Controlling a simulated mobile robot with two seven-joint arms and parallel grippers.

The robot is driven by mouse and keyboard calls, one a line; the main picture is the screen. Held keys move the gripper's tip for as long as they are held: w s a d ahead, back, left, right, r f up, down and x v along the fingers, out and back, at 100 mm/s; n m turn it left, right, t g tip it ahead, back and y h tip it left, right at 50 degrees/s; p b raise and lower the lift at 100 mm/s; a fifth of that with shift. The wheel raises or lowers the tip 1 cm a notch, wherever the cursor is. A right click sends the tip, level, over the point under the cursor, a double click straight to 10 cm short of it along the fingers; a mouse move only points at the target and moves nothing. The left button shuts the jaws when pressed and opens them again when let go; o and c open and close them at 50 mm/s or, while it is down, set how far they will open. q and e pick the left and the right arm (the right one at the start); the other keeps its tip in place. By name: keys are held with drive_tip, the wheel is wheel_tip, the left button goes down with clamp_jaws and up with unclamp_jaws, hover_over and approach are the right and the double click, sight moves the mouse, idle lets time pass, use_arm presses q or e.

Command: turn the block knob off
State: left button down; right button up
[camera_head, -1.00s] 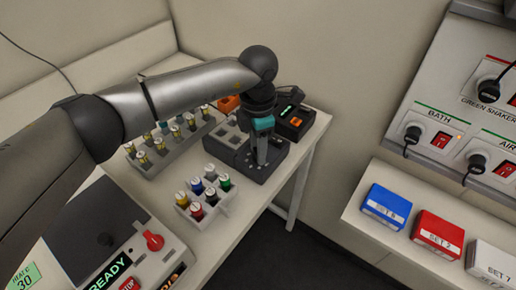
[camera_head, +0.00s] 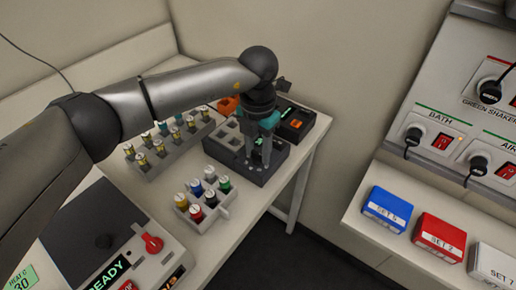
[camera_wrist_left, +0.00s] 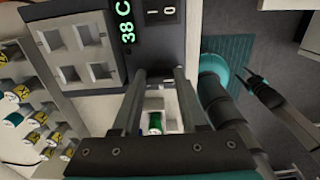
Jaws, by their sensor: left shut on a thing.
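The dark heating block (camera_head: 281,156) stands on the white bench near its right end. In the left wrist view the block (camera_wrist_left: 112,32) shows a green lit 38 C readout (camera_wrist_left: 126,22) and a panel with I and O marks (camera_wrist_left: 162,13). My left gripper (camera_head: 259,158) reaches down to the block's front face; its two fingers (camera_wrist_left: 160,74) are slightly apart and shut on the block knob. The knob is dark and hard to tell from the block, so its exact angle cannot be seen.
A white rack of coloured vials (camera_head: 215,212) stands just in front of the block; its green vial (camera_wrist_left: 155,122) shows between my fingers. A vial rack (camera_head: 165,152) is at left. A device with a red knob (camera_head: 152,243) is at front left. A wall panel is right.

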sight(258, 153)
idle(0.3)
use_arm(q)
drive_tip(key=shift+c, duration=2.2)
unclamp_jaws()
wheel_tip(258, 153, up, 15)
drive_tip(key=shift+r, duration=0.15)
